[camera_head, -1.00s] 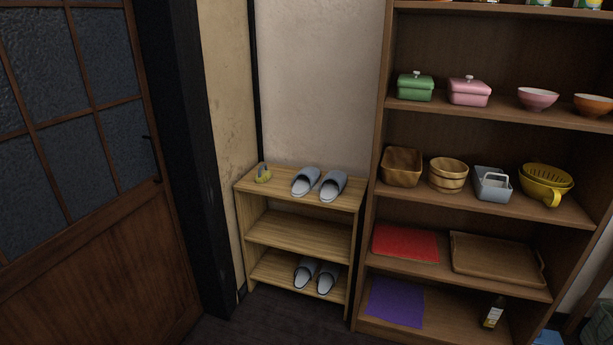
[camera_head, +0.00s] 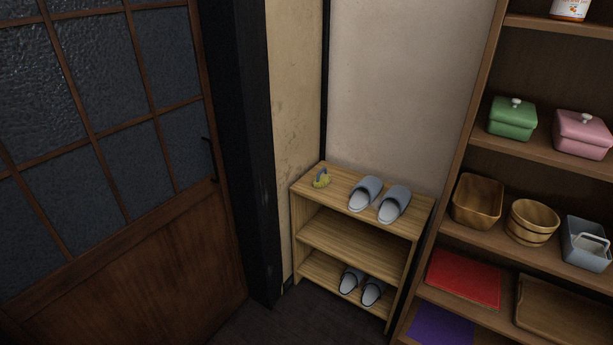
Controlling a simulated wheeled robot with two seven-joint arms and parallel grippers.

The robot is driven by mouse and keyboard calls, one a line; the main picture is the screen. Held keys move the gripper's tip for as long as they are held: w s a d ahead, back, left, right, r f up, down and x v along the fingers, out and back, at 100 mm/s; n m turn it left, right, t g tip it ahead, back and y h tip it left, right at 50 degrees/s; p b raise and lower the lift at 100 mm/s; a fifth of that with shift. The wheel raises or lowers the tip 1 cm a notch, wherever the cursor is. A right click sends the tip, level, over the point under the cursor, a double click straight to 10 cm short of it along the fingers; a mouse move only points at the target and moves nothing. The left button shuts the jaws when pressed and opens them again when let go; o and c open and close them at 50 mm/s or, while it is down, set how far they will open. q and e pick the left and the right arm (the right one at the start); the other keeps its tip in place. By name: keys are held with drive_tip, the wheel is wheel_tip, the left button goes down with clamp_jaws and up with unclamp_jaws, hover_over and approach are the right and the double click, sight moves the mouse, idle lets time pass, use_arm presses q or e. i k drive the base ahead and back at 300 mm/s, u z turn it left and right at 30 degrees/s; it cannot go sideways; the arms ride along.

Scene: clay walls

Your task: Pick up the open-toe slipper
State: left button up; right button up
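Two pairs of grey slippers are on a small light-wood shoe rack (camera_head: 338,186) in the corner. On its top board lie a left slipper (camera_head: 365,193) and a right slipper (camera_head: 394,204), side by side. On its bottom board lie another left slipper (camera_head: 351,281) and right slipper (camera_head: 373,291), partly shaded. Which of them is open-toed I cannot tell for certain. Neither of my grippers is in view.
A small yellow-green and grey object (camera_head: 321,178) sits on the rack's top left. A tall brown shelf (camera_head: 462,146) with boxes, bowls and baskets stands close on the right. A wood and glass door (camera_head: 130,250) is on the left. Dark floor (camera_head: 305,318) shows before the rack.

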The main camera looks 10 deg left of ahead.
sight(369, 188)
drive_tip(key=u, duration=0.6)
drive_tip(key=i, duration=1.45)
drive_tip(key=u, duration=0.05)
